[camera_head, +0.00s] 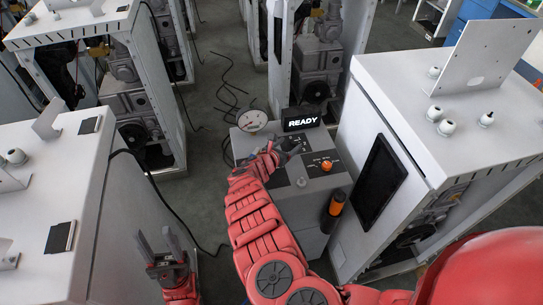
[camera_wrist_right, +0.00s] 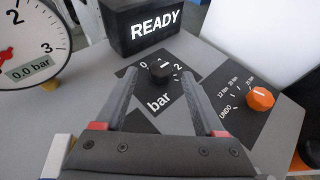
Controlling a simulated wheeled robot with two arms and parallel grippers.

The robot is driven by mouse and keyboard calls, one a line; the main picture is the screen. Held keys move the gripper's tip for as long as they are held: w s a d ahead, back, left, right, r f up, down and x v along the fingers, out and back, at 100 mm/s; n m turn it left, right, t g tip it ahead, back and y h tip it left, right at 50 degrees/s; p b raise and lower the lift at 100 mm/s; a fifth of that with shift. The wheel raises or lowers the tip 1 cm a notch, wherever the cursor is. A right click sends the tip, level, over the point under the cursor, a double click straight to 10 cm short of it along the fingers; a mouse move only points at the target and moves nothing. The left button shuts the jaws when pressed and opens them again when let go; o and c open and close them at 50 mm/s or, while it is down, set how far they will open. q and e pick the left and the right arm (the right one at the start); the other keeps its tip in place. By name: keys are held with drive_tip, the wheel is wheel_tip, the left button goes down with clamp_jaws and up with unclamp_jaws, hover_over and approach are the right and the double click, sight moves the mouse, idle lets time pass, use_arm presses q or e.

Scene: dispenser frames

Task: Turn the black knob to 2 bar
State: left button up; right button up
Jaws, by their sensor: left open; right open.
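The black knob (camera_wrist_right: 159,71) sits on a black scale plate marked "0", "2" and "bar" on top of the grey console. Its small white mark is on its upper right side; I cannot tell its exact reading. The round gauge (camera_wrist_right: 27,45) shows "0.0 bar". My right gripper (camera_wrist_right: 160,75) is open, with one finger on each side of the knob and gaps visible; in the head view, this gripper (camera_head: 281,151) covers much of the knob area. My left gripper (camera_head: 166,246) is open and empty, low at the left, away from the console.
A black display (camera_wrist_right: 152,22) reading "READY" stands behind the knob. An orange knob (camera_wrist_right: 260,98) with an "UNDO" mark is to its right. An orange-and-black handled object (camera_head: 334,205) is at the console's front right. Grey cabinets (camera_head: 430,95) flank the console; black cables (camera_head: 229,100) lie on the floor.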

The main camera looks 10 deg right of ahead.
drive_tip(key=p+v, duration=0.1)
drive_tip(key=v, duration=1.3)
drive_tip(key=shift+r+p, duration=0.1)
drive_tip(key=shift+p, duration=0.3)
